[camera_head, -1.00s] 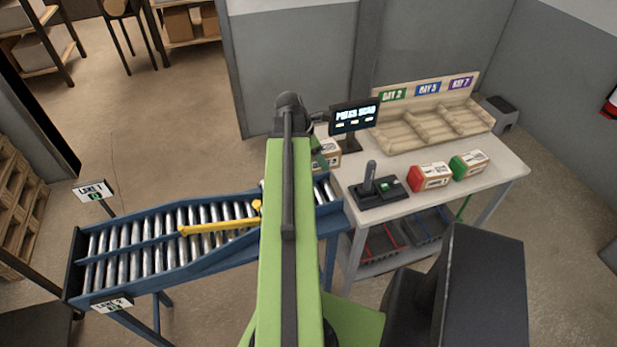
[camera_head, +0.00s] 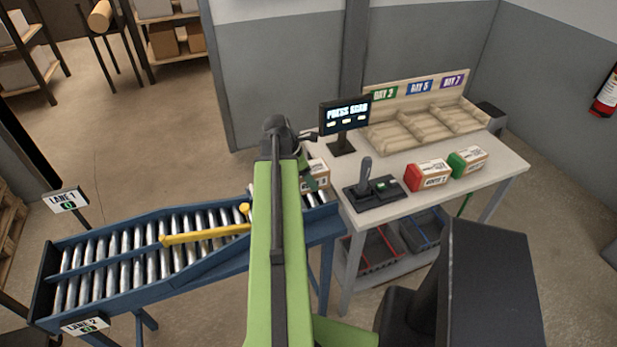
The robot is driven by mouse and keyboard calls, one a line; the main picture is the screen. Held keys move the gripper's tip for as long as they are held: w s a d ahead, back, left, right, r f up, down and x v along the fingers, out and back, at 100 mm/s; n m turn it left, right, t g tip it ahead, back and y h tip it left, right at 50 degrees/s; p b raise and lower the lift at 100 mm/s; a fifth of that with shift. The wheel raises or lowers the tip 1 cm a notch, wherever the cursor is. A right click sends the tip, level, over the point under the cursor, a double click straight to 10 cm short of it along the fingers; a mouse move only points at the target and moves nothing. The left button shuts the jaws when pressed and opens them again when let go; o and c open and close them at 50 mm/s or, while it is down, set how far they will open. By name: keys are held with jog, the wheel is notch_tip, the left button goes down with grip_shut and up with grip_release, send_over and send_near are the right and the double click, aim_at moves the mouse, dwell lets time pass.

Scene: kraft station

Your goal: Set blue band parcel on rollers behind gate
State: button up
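A brown parcel with a white label (camera_head: 318,172) shows just right of my arm's end, at the left end of the table. My arm hides the fingertips and part of the parcel, and no blue band shows. The roller conveyor (camera_head: 120,262) runs left from the table, with blue rails. A yellow gate bar (camera_head: 205,235) lies across its rollers, its right end close to my arm. My arm covers part of the rollers right of the gate.
The table (camera_head: 490,180) holds a red-ended parcel (camera_head: 428,176), a green-ended parcel (camera_head: 468,161), a lever box (camera_head: 374,196), a screen (camera_head: 345,115) and a wooden bay rack (camera_head: 425,125). Signs for lane 1 (camera_head: 65,199) and lane 2 (camera_head: 86,325) stand at the conveyor's left end.

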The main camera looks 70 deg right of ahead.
notch_tip(320, 180, down, 6)
jog(key=b, duration=0.5)
jog(key=shift+s+d+r, duration=0.15)
jog(key=shift+r, duration=0.05)
jog(key=o, duration=1.9)
jog(key=shift+c, duration=0.2)
jog(key=p+v, duration=0.7)
jog(key=v, duration=0.1)
jog(key=p+v, duration=0.8)
jog(key=shift+s+r, duration=0.15)
jog(key=shift+r, duration=0.15)
jog(key=shift+w+a+r+p, duration=0.3)
jog(key=shift+r+p, duration=0.2)
jog(key=shift+p, duration=0.15)
